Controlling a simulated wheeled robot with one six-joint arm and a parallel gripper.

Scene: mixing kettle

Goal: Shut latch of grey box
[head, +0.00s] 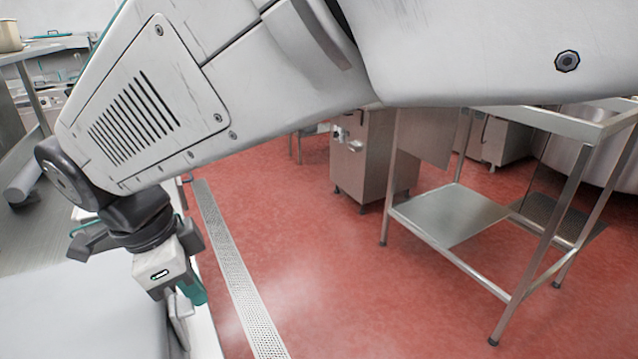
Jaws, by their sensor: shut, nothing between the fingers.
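A light grey box (75,312) fills the bottom left of the head view, with its flat top showing and its near part cut off by the frame. My gripper (182,308) is at the right edge of this box, pointing down, with its fingers shut and empty. The fingertips are small and partly hidden, so I cannot tell whether they touch the box. The latch cannot be made out; the gripper covers part of the box's right edge.
A steel counter (28,222) lies behind the box on the left. A floor drain grate (238,275) runs along the red floor to the right. A steel cabinet (362,165) and a steel table with a low shelf (450,213) stand farther right. Open floor lies between.

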